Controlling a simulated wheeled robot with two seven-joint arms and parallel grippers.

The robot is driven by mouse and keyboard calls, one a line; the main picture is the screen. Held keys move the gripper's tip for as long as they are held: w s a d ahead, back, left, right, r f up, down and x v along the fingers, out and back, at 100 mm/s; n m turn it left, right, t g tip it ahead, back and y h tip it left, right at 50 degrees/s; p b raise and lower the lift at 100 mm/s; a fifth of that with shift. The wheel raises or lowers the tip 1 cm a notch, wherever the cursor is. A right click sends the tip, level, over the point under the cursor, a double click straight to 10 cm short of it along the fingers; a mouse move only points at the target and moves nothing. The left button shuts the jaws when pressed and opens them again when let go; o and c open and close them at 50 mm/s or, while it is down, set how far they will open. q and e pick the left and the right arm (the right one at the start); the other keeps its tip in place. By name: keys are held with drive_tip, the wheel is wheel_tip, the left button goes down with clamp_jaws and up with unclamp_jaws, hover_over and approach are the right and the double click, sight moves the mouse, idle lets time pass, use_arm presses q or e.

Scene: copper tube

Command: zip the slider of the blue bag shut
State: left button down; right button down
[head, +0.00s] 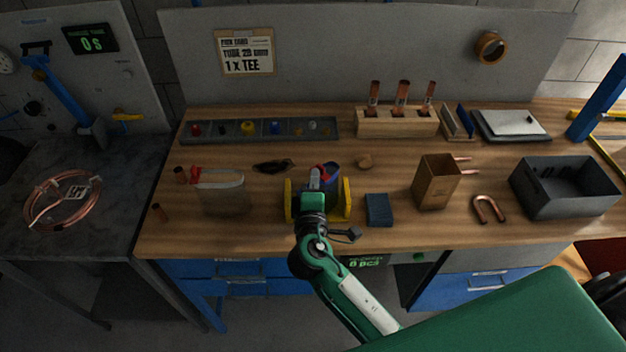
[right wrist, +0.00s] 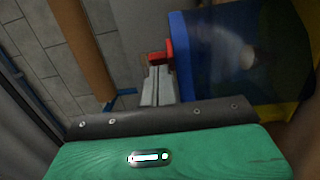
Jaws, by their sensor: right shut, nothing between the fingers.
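The blue bag (head: 333,179) stands between the upright yellow sides of a holder (head: 347,200), partly hidden behind my right gripper (head: 316,172). In the right wrist view the bag (right wrist: 220,60) is dark and see-through with a bright blue edge strip, and something pale shows inside. The red slider (right wrist: 167,50) is at the near end of that strip. My right gripper (right wrist: 158,72) is shut and empty, its fingertips right at the slider; I cannot tell whether they touch. My left gripper is not in view.
A clear bag (head: 222,193) with a red slider stands to the left. A blue block (head: 379,210), a brown open box (head: 435,183) and a dark grey bin (head: 565,190) stand to the right. A parts tray (head: 260,130) and a wooden tube rack (head: 397,122) line the back.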

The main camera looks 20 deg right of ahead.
sight(326, 177)
drive_tip(key=shift+w+d, duration=0.25)
drive_tip(key=shift+d, duration=0.35)
drive_tip(key=shift+w+d, duration=0.25)
drive_tip(key=shift+d, duration=0.4)
drive_tip(key=shift+w+d, duration=0.25)
drive_tip(key=shift+d, duration=0.35)
drive_tip(key=shift+a, duration=0.1)
drive_tip(key=shift+s+a+f, duration=0.1)
drive_tip(key=shift+s, duration=0.1)
drive_tip(key=b+v, duration=0.5)
drive_tip(key=v, duration=0.8)
drive_tip(key=shift+s, duration=0.2)
